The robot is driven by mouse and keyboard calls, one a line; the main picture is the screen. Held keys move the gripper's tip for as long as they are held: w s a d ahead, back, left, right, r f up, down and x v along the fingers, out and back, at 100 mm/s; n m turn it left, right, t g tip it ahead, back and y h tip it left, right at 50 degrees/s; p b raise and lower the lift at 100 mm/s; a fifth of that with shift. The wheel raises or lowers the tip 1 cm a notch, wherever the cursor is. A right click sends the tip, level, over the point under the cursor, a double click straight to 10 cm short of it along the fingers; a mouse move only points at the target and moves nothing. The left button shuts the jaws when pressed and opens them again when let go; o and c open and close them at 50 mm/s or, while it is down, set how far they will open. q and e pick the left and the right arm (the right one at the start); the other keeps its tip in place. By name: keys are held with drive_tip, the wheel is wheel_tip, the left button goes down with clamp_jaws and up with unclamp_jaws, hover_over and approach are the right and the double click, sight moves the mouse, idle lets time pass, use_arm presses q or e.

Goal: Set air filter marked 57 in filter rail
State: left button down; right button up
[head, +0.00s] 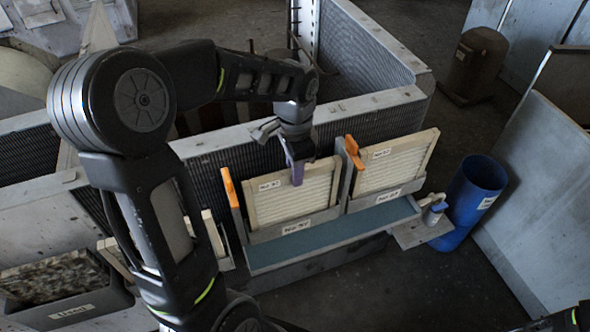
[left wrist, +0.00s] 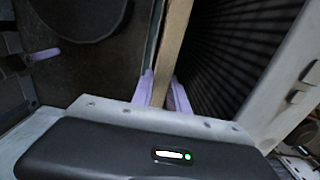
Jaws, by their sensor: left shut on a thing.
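My left gripper (head: 297,174), with purple fingers, is shut on the top edge of a pleated, cream-coloured air filter (head: 318,190). The left wrist view shows the fingers (left wrist: 162,92) on both sides of the filter's tan edge (left wrist: 176,35). The filter stands nearly upright, leaning back a little, its bottom behind the front lip of the grey filter rail (head: 265,236). I cannot tell whether it is fully seated. Its tag and the rail label are too small to read surely. A second filter (head: 396,160) stands in the right slot.
Orange levers (head: 230,188) (head: 353,152) stand at the slots' left sides. A blue-green ledge (head: 335,235) runs in front. A blue bin (head: 470,200) and a small bottle (head: 434,214) are at right. A finned metal panel (head: 375,112) rises behind. A grey box (head: 70,308) is lower left.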

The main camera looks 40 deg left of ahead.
use_arm(q)
drive_tip(key=c, duration=1.2)
unclamp_jaws()
drive_tip(key=shift+o, duration=0.4)
drive_tip(key=o, duration=0.4)
drive_tip(key=shift+r+p, duration=3.45)
drive_tip(key=shift+r, duration=0.85)
